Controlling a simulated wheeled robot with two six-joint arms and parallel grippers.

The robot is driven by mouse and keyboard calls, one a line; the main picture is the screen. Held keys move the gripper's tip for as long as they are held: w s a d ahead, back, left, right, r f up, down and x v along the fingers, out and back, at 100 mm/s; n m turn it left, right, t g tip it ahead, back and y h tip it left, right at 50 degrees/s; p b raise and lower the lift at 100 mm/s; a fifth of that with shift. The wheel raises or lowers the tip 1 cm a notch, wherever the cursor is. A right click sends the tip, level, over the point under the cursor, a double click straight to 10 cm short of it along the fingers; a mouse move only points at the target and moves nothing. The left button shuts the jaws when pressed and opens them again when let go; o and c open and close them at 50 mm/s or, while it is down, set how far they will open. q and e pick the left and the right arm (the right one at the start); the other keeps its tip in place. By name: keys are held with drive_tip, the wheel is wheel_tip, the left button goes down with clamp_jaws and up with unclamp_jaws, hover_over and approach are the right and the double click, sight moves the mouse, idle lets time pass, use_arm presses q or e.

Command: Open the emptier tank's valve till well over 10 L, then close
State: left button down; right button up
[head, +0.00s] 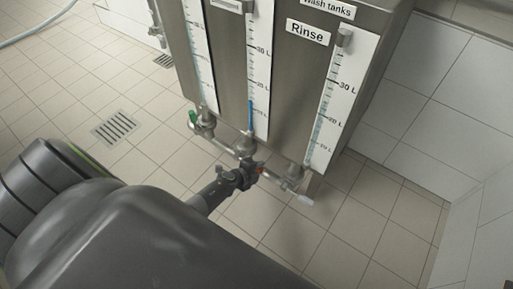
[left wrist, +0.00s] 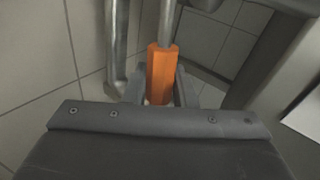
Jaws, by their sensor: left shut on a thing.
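A steel tank unit (head: 285,60) stands in the head view with several upright scale gauges on its front. The right gauge (head: 338,90) is under a "Rinse" label; its lower part looks bluish, but the exact level is too small to read. A green-ended valve (head: 193,118) is at left, a blue upright bar (head: 251,115) at the middle gauge's foot, and a white-ended lever (head: 305,199) at right. My left gripper (head: 240,178) is at the pipework below the middle gauge. In the left wrist view its jaws are shut on an orange handle (left wrist: 162,75).
Metal pipework (head: 292,181) runs along the tanks' lower front. A floor drain (head: 116,127) lies at left on the tiled floor. A white tiled wall (head: 420,100) stands at right. A hose (head: 38,28) lies at the upper left. Open floor lies below the pipes.

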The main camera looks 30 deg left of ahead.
use_arm(q)
drive_tip(key=shift+s+f+m+y, duration=0.15)
drive_tip(key=shift+f+m+y, duration=0.3)
drive_tip(key=shift+f, duration=0.35)
drive_tip(key=shift+b, duration=0.3)
drive_tip(key=c, duration=1.2)
unclamp_jaws()
drive_tip(key=shift+c, duration=0.2)
drive_tip(key=shift+r, duration=0.1)
